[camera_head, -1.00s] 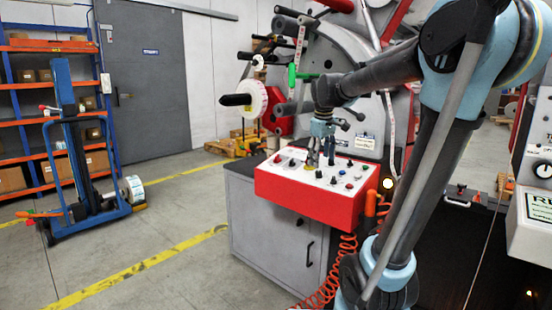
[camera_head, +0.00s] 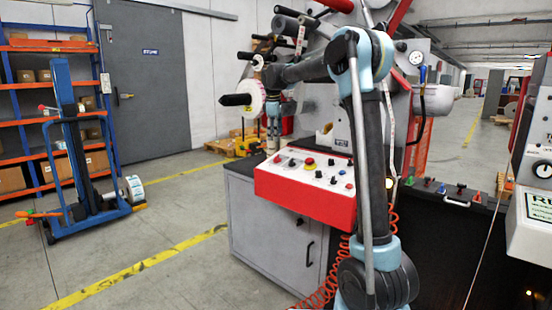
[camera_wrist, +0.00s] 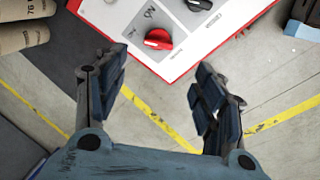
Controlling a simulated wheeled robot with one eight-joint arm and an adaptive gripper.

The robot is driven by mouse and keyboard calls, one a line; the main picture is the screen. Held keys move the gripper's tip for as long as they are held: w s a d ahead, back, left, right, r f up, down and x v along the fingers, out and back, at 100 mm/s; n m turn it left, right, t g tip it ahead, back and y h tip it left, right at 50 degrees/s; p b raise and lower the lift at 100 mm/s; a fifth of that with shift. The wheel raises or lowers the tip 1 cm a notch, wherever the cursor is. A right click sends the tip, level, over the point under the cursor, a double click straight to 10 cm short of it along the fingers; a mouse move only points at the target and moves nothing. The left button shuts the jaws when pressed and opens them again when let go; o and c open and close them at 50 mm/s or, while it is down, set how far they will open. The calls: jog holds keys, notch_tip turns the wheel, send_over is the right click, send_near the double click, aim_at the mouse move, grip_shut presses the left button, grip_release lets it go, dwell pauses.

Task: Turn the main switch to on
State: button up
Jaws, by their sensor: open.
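My gripper (camera_head: 272,148) hangs fingers down beyond the box's left back corner in the head view. In the wrist view my gripper (camera_wrist: 153,82) is open and empty, its fingers apart below the switch, touching nothing.
A black knob (camera_wrist: 199,4) sits beside the red switch. A red mushroom button (camera_head: 309,162) stands on the box. The grey cabinet (camera_head: 270,235) supports the box. A white roll on a spindle (camera_head: 254,97) is close to my gripper.

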aim_at(277, 158)
jog(key=x, duration=1.2)
jog(key=shift+w+a, duration=0.2)
jog(key=shift+c, duration=0.3)
jog(key=c, duration=1)
